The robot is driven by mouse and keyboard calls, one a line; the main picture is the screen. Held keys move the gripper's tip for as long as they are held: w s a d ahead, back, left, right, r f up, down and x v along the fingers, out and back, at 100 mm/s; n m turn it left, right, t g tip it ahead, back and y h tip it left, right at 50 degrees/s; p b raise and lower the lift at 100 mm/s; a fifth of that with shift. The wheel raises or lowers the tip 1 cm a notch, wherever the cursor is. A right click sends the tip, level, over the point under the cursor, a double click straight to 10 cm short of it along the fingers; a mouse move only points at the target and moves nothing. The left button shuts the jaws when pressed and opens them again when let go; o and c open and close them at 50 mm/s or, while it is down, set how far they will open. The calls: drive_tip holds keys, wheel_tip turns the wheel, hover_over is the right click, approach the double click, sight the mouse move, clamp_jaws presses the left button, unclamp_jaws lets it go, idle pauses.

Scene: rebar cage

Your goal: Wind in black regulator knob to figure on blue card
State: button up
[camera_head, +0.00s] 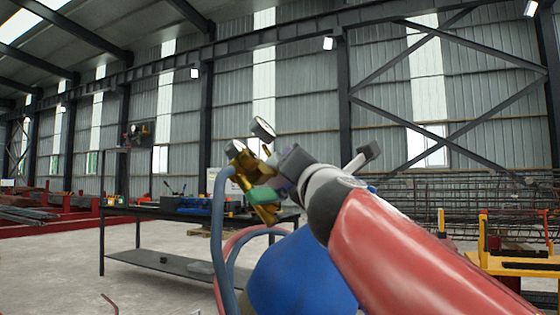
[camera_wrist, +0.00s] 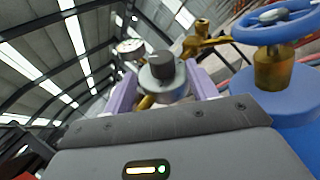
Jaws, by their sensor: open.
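The black regulator knob (camera_wrist: 160,62) stands on a round grey collar in the wrist view, between the two purple fingers of my gripper (camera_wrist: 163,88). The fingers are apart, one on each side; I cannot tell whether either touches it. In the head view my gripper (camera_head: 281,183) is at the brass regulator (camera_head: 245,166), and its dark body hides the knob. A round gauge (camera_head: 263,130) sits on top of the regulator; a gauge face (camera_wrist: 130,46) also shows in the wrist view, too small to read. I cannot make out the blue card.
A blue cylinder (camera_head: 300,272) stands below the regulator; its blue handwheel (camera_wrist: 275,20) is close at right in the wrist view. Blue-grey and red hoses (camera_head: 218,245) hang at left. A dark workbench (camera_head: 160,263) stands behind. Open floor lies at left.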

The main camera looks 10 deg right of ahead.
drive_tip(key=p+x, duration=0.1)
drive_tip(key=x, duration=0.6)
drive_tip(key=shift+p, duration=0.3)
drive_tip(key=shift+f, duration=0.1)
drive_tip(key=shift+c, duration=0.5)
drive_tip(key=c, duration=0.9)
